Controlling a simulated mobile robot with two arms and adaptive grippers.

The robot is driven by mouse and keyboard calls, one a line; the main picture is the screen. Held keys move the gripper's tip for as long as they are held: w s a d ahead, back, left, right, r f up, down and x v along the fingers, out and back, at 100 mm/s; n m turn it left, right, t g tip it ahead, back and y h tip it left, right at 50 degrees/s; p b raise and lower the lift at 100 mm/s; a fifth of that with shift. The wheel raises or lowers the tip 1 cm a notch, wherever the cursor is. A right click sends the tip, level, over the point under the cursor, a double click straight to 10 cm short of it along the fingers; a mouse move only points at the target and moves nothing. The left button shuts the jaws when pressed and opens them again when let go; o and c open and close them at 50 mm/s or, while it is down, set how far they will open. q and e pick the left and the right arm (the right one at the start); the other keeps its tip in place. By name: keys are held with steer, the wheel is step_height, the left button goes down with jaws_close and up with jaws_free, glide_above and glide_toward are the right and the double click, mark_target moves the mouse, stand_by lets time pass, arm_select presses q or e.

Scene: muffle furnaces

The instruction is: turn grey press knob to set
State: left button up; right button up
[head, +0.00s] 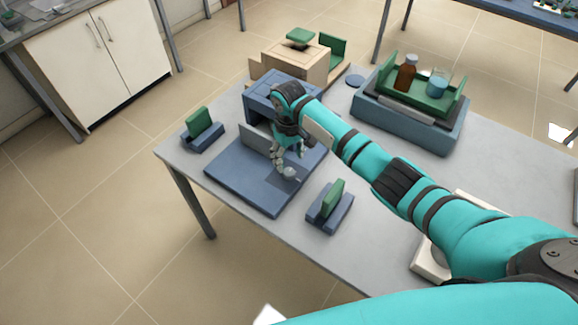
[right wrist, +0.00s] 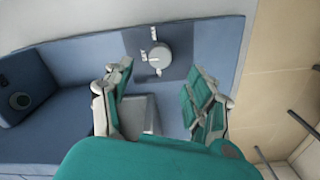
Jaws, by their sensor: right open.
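The grey knob (head: 289,173) sits on a darker patch of the blue press base (head: 235,178) in the head view. In the right wrist view, the knob (right wrist: 155,56) shows as a round grey disc with small light pieces beside it. My right gripper (head: 279,160) is just above the base, close behind the knob. In the right wrist view, its fingers (right wrist: 165,95) are spread wide, with the knob beyond the tips and nothing between them. Whether a finger touches the knob is unclear. My left gripper is out of view.
Small blue stands with green blocks flank the press, one on the left (head: 203,135) and one on the right (head: 331,206). A green tray (head: 432,105) with a brown bottle (head: 406,72) and a beaker (head: 438,84) is at the back right. A tan box (head: 296,63) stands behind.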

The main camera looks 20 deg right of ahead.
mark_target(289, 172)
step_height(289, 172, up, 6)
steer(key=shift+f, duration=0.25)
steer(key=shift+f, duration=0.1)
stand_by(0.4)
